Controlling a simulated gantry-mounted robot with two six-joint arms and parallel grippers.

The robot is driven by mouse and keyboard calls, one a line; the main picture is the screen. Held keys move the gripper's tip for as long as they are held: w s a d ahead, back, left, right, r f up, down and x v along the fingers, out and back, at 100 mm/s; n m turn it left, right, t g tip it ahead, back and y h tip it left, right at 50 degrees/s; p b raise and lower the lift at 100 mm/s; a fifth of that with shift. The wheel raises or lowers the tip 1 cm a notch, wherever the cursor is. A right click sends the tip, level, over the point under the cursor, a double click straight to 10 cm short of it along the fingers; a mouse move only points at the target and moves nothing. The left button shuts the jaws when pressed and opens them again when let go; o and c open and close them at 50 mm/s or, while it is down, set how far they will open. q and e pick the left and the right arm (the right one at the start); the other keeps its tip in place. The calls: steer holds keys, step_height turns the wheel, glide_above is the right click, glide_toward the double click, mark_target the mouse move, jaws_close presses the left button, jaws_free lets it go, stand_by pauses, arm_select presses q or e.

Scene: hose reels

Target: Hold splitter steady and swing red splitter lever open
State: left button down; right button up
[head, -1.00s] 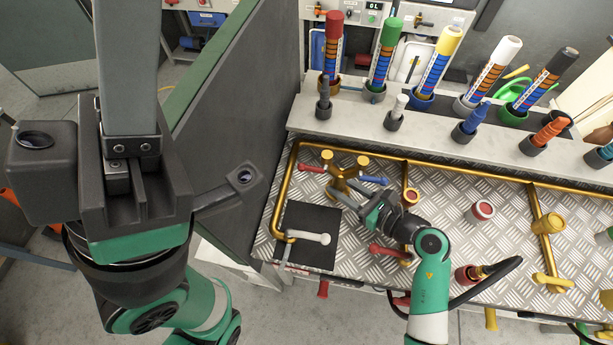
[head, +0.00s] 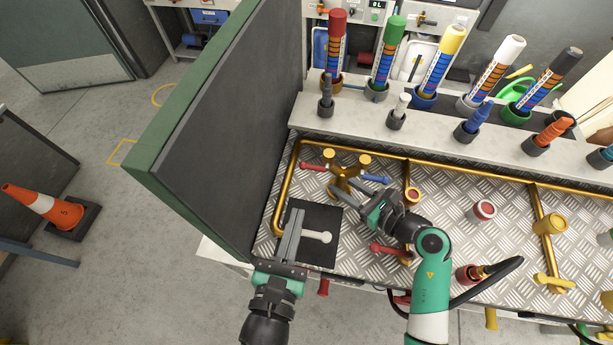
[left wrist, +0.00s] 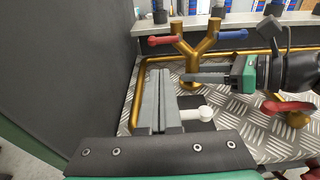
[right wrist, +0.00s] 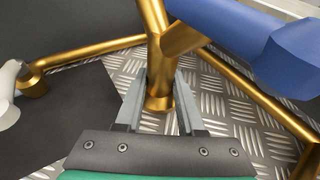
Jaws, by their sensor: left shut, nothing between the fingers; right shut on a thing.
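The brass Y-shaped splitter (head: 344,177) stands upright on the tread-plate bench, with a red lever (head: 312,168) on its left branch and a blue lever (head: 375,180) on its right. They also show in the left wrist view as the splitter (left wrist: 192,62), red lever (left wrist: 163,41) and blue lever (left wrist: 233,34). My right gripper (head: 362,194) is shut around the splitter's lower stem (right wrist: 158,85). My left gripper (head: 293,216) is shut and empty, over the black mat, in front of the splitter and red lever and apart from both.
A white-handled valve (head: 318,236) sits on the black mat (head: 320,254), right of my left gripper. A dark partition (head: 225,135) rises along the bench's left side. Another red lever (head: 386,250) lies below my right gripper. Colored tubes stand along the back shelf (head: 355,120).

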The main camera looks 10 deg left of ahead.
mark_target(314, 167)
arm_select(q)
steer(key=w+f, duration=0.1)
steer(key=w, duration=0.9)
stand_by(0.5)
steer(key=shift+m, duration=0.6)
